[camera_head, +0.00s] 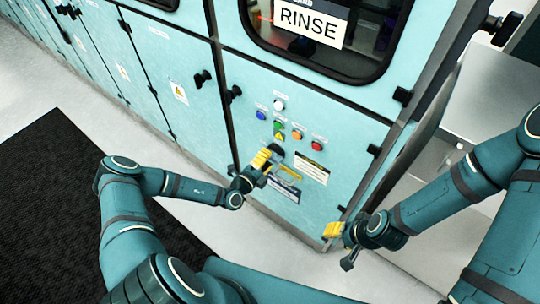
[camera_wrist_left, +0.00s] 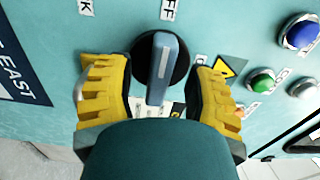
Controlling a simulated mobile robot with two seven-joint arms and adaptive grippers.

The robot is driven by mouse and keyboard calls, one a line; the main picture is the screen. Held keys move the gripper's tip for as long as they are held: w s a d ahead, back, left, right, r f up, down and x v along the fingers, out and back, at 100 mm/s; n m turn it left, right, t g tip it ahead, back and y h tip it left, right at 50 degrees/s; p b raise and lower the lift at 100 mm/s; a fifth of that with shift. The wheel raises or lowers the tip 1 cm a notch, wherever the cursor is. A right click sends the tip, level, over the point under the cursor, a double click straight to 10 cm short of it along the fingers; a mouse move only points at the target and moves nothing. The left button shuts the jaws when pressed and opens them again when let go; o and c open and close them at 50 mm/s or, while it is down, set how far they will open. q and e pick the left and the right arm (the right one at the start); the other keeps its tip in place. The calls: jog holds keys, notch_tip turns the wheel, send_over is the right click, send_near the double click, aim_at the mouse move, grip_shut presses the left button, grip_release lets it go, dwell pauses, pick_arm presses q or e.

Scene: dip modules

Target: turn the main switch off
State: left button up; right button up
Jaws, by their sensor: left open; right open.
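The main switch is a round black rotary knob with a grey handle (camera_wrist_left: 163,68), on the teal cabinet front. In the left wrist view its handle runs almost upright in the picture, below a partly cut label reading "FF". In the head view the knob (camera_head: 278,149) is partly hidden by my left gripper (camera_head: 265,160). That gripper is open, and its yellow fingers stand on either side of the knob in the wrist view (camera_wrist_left: 158,78). I cannot tell if they touch it. My right gripper (camera_head: 336,231) is open and empty, low near the cabinet's right edge.
Blue (camera_head: 261,115), white (camera_head: 279,104), orange (camera_head: 297,134) and red (camera_head: 317,146) buttons sit above and beside the switch, with a yellow warning triangle. A window with a "RINSE" sign (camera_head: 310,22) is above. A dark mat (camera_head: 50,190) lies on the floor at left.

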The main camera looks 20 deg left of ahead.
pick_arm(q)
jog(key=v, duration=1)
